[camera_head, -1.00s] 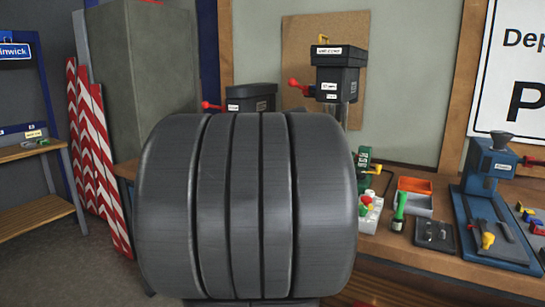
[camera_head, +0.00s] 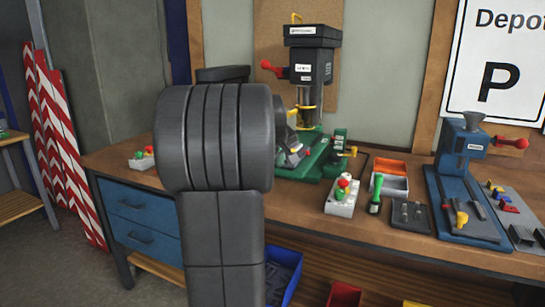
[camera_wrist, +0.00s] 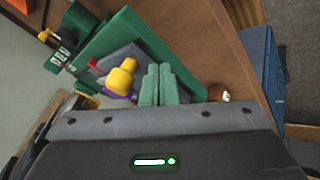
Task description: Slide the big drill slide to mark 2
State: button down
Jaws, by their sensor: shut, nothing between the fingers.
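The big drill (camera_head: 313,60) stands at the back of the workbench, with a dark head, red handle and green base (camera_head: 310,168). In the wrist view the green base (camera_wrist: 130,32) holds a grey slide plate (camera_wrist: 115,52) with a yellow knob (camera_wrist: 121,75) and a small red part beside it. White markings on the base's end are too small to read. My gripper (camera_wrist: 158,85) is shut and empty, its green fingertips just right of the yellow knob, over or near the plate; contact cannot be told. In the head view my arm hides part of the drill's left side.
Striped boards (camera_head: 60,140) lean at left.

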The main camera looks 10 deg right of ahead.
jog(key=shift+w+d, duration=0.25)
jog(key=shift+d, duration=0.2)
jog(key=shift+w+d, duration=0.2)
jog(key=shift+d, duration=0.25)
